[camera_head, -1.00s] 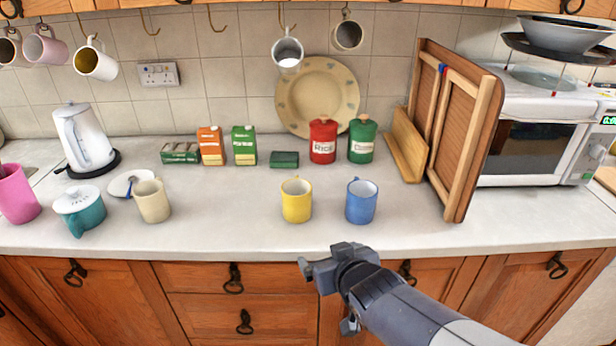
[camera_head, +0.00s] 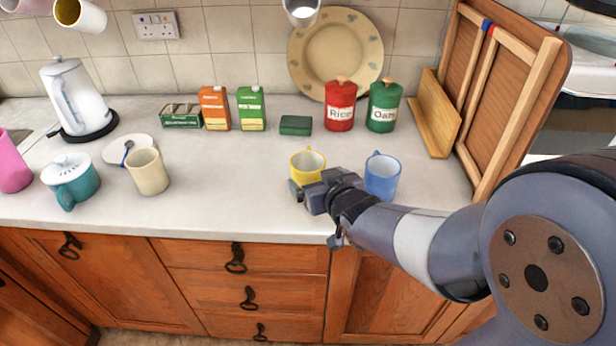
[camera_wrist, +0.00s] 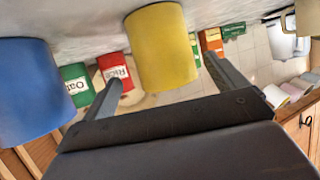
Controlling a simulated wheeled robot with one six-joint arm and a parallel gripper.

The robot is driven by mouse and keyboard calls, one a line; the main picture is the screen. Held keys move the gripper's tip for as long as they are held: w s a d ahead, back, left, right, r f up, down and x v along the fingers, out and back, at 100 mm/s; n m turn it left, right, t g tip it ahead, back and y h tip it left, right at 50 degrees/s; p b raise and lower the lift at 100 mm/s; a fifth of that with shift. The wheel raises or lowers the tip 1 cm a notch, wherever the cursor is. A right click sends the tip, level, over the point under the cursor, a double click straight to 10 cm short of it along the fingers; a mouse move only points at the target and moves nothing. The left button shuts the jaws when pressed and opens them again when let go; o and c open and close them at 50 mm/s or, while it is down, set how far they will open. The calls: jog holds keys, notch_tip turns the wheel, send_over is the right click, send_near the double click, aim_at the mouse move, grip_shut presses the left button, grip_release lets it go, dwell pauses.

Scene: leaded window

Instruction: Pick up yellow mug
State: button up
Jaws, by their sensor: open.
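The yellow mug (camera_head: 306,164) stands upright on the counter, its lower part hidden behind my gripper in the head view. My gripper (camera_head: 312,194) is in front of the mug, near the counter's front edge. In the wrist view, which is upside down, the yellow mug (camera_wrist: 162,48) is between and beyond the two fingers of my open gripper (camera_wrist: 166,78). The fingers are apart, and nothing is held. Whether they reach around the mug's sides is hard to tell.
A blue mug (camera_head: 382,176) stands close to the right of the yellow mug, beside my arm. A red rice tin (camera_head: 340,108), a green oats tin (camera_head: 384,108) and a dark green box (camera_head: 295,125) are behind. The counter left of the yellow mug is clear.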

jog(key=shift+a+x, duration=0.15)
jog(key=shift+x, duration=1.2)
jog(key=shift+a+x, duration=0.15)
jog(key=shift+x, duration=1.15)
jog(key=shift+s, duration=0.15)
jog(key=shift+c, duration=0.3)
jog(key=c, duration=1.2)
notch_tip(320, 180, up, 10)
jog(key=p, duration=0.3)
